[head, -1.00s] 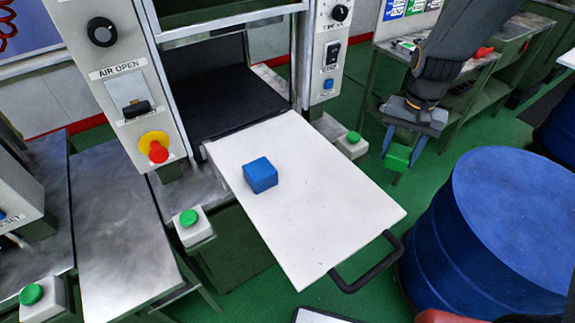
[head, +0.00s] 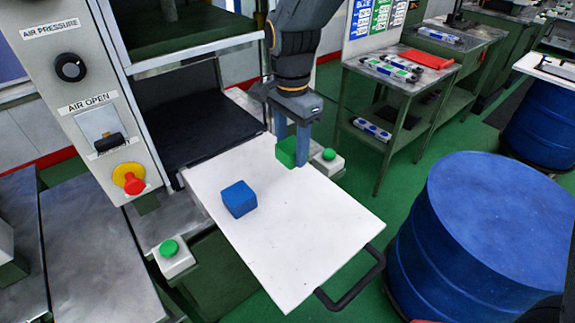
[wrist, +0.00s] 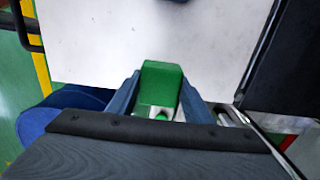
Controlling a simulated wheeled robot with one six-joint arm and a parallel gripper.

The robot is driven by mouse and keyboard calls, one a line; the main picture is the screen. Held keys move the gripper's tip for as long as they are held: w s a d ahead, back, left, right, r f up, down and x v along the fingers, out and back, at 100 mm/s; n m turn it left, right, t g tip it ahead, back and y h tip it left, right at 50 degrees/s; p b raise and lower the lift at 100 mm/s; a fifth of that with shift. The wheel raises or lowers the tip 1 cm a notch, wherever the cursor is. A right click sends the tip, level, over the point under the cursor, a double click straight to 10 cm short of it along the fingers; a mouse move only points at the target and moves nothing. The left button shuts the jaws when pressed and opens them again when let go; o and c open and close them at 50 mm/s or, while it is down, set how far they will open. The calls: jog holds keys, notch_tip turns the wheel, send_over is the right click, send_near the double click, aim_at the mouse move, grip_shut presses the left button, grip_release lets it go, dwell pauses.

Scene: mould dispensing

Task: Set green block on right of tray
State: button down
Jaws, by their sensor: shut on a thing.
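My gripper (head: 291,150) is shut on the green block (head: 286,152) over the far right edge of the white tray (head: 325,232) in the head view. Whether the block touches the tray is unclear. In the wrist view the green block (wrist: 160,84) sits between my two blue-grey fingers, with the white tray (wrist: 150,35) beyond it. A blue block (head: 239,199) rests on the left part of the tray.
A black-handled edge (head: 352,285) of the tray juts toward a blue drum (head: 490,235) at right. A green push button (head: 328,154) stands beside the tray's far right edge, close to my gripper. The tray's middle and front are bare.

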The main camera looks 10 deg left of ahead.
aim_at(291, 176)
jog(key=shift+f+p, duration=0.45)
jog(key=shift+f, duration=2.05)
jog(key=shift+f, duration=0.15)
jog(key=c, duration=0.9)
grip_release()
notch_tip(291, 176, up, 12)
jog(key=b, duration=0.2)
jog(key=shift+b, duration=0.3)
jog(key=s+d+f+n, duration=0.2)
jog(key=s+d+f, duration=0.1)
jog(key=d, duration=0.6)
jog(key=s+d+f+n, duration=0.3)
jog(key=d+f, duration=0.1)
jog(key=d, duration=0.6)
jog(key=s+d+f+n+t, duration=0.1)
jog(key=s+d+f+n, duration=0.2)
jog(key=d, duration=0.6)
jog(key=shift+s+d+f, duration=0.2)
jog(key=shift+d, duration=0.1)
